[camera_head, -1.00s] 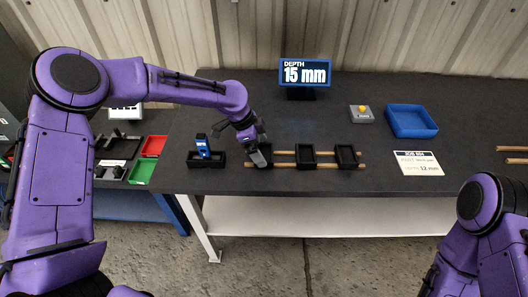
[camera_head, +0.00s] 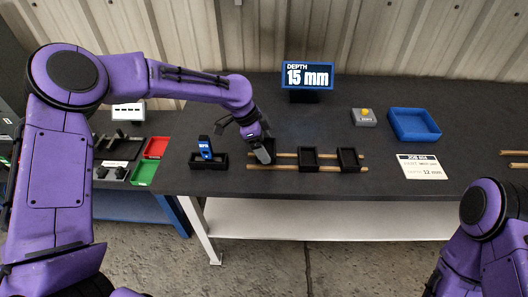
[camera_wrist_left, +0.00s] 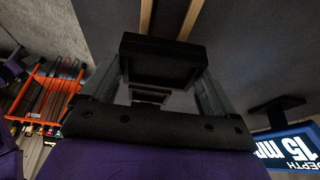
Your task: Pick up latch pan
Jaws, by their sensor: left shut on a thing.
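Three black open pans stand in a row across two wooden rails, and they look alike in the head view. The leftmost pan (camera_head: 272,145) is largely covered by my left gripper (camera_head: 265,154), which points down at it. In the left wrist view this black pan (camera_wrist_left: 160,46) sits between the two fingers of the gripper (camera_wrist_left: 158,85), which is shut on it. The pan appears still at the rails. The middle pan (camera_head: 308,160) and right pan (camera_head: 348,160) stand free. I cannot tell the pans apart by any label. My right gripper is out of view.
A blue device stands in a black holder (camera_head: 208,166) left of the rails (camera_head: 328,168). A job card (camera_head: 421,167) lies at right.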

